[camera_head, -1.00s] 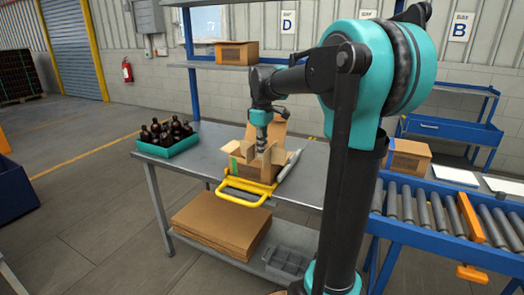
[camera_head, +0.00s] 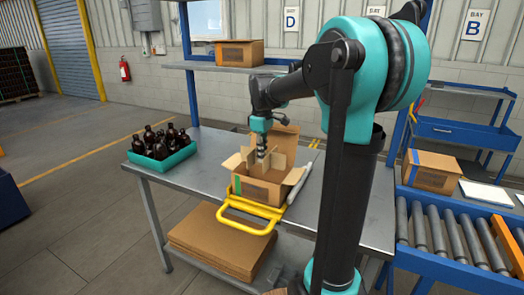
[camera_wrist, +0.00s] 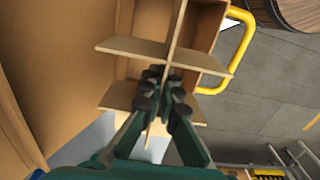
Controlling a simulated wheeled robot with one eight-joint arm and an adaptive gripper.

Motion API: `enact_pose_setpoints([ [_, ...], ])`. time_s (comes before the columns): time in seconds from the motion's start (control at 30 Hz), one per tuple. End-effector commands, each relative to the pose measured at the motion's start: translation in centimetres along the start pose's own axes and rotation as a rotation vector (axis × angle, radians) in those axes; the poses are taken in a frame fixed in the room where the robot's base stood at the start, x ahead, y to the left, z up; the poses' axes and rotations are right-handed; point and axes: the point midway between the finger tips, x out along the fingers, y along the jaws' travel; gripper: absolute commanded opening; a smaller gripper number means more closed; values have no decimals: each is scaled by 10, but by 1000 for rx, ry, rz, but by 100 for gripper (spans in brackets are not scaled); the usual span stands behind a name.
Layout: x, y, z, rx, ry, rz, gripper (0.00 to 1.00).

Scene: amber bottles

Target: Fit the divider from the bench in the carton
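The open cardboard carton (camera_head: 257,190) stands on the bench with its flaps spread, inside a yellow-handled frame (camera_head: 250,213). The cardboard divider (camera_head: 277,160), made of crossing panels, is upright at the carton's opening. Its lower part is hidden by the carton's walls, so I cannot tell how deep it sits. My gripper (camera_head: 261,151) points down from above the carton. In the wrist view my gripper (camera_wrist: 162,92) is closed on a panel of the divider (camera_wrist: 138,48), near where the panels cross. Carton cardboard (camera_wrist: 60,70) fills the left of that view.
A teal tray (camera_head: 163,161) of several amber bottles (camera_head: 168,137) stands left of the carton on the grey bench (camera_head: 205,165). Flat cardboard (camera_head: 225,240) lies on the lower shelf. A roller conveyor (camera_head: 445,232) and another carton (camera_head: 430,170) are at the right.

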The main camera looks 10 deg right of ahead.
Motion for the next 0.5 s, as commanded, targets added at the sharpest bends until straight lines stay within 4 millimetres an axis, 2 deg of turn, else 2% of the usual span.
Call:
enact_pose_setpoints([
  [0.3, 27, 0, 0, 0, 0, 0, 0],
  [0.5, 37, 0, 0, 0, 0, 0, 0],
])
